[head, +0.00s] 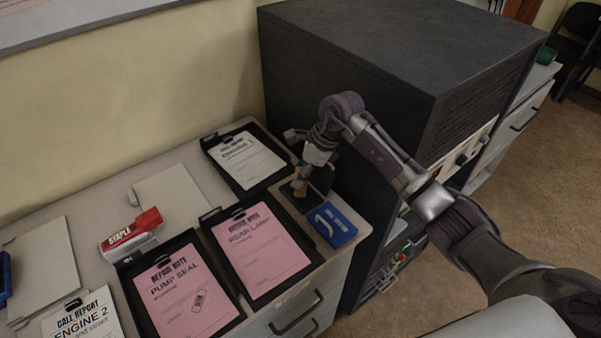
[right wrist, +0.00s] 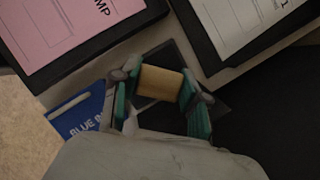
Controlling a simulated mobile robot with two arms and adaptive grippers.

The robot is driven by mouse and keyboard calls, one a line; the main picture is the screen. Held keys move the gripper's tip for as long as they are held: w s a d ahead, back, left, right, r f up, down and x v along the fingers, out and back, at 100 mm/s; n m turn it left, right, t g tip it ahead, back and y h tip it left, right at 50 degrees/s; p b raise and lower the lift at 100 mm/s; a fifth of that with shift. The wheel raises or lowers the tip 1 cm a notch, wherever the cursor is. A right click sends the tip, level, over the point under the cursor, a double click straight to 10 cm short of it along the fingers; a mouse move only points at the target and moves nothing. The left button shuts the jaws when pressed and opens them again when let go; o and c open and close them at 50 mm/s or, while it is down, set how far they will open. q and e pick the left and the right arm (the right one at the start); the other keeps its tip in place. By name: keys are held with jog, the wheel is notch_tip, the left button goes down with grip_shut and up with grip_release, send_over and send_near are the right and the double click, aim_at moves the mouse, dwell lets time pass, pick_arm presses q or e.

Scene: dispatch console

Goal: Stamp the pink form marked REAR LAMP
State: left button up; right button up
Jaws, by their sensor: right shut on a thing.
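The pink form marked REAR LAMP (head: 262,247) lies on a black clipboard near the front edge of the counter. Its corner also shows in the right wrist view (right wrist: 62,22). My right gripper (head: 303,179) is shut on a wooden stamp (right wrist: 160,82), which shows as a small tan block between the fingers. The stamp is over a small dark open pad (head: 290,203), behind and right of the pink form. I cannot tell whether its hidden underside touches the pad. My left gripper is not in view.
A blue box (head: 333,225) lies right of the form. A white form (head: 245,160) on a clipboard is behind, and the pink PUMP SEAL form (head: 187,292) is at left. A red and white stapler box (head: 131,232) stands farther left. A dark cabinet (head: 370,80) rises behind my arm.

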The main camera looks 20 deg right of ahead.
jog(key=shift+r+p, duration=1.45)
jog(key=shift+r, duration=1.65)
